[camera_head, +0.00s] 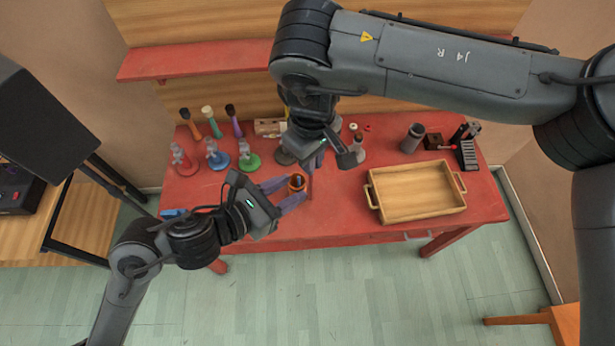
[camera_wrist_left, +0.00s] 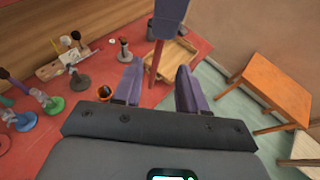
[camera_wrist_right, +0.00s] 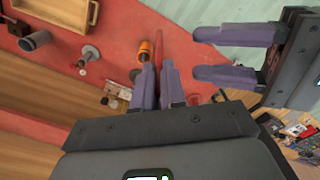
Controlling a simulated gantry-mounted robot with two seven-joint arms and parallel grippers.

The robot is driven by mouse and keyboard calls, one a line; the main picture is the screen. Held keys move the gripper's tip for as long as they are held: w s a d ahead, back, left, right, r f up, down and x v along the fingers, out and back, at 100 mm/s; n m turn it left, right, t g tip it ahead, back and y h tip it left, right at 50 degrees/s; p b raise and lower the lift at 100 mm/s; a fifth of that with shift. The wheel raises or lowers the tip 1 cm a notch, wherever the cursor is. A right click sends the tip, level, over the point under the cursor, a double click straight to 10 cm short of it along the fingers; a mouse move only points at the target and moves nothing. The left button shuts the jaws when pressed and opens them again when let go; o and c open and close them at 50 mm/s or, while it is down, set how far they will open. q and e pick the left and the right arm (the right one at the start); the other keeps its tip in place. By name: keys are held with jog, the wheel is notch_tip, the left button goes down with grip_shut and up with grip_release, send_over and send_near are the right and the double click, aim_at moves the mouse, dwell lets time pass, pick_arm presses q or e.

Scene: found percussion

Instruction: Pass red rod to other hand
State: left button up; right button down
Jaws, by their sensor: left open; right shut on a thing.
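The red rod (camera_wrist_right: 160,45) hangs from my shut right gripper (camera_wrist_right: 158,72). In the left wrist view the rod (camera_wrist_left: 155,62) points down from the right gripper and lines up between the open fingers of my left gripper (camera_wrist_left: 160,78). In the right wrist view the left gripper (camera_wrist_right: 195,53) has its fingertips aimed at the rod, with a gap between them and it. In the head view the left gripper (camera_head: 288,194) is open over the table's front part, just below the right gripper (camera_head: 320,155). The rod is hard to make out there.
The red table (camera_head: 330,218) holds a wooden tray (camera_head: 418,212) at right and an orange cup (camera_head: 297,185) below the grippers. A grey cup (camera_head: 412,138) and small items stand at the back right.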

aim_at(311, 179)
pick_arm(q)
jog(key=shift+x, duration=3.55)
jog(key=shift+s, duration=0.1)
grip_shut()
pick_arm(e)
jog(key=c, duration=1.1)
grip_release()
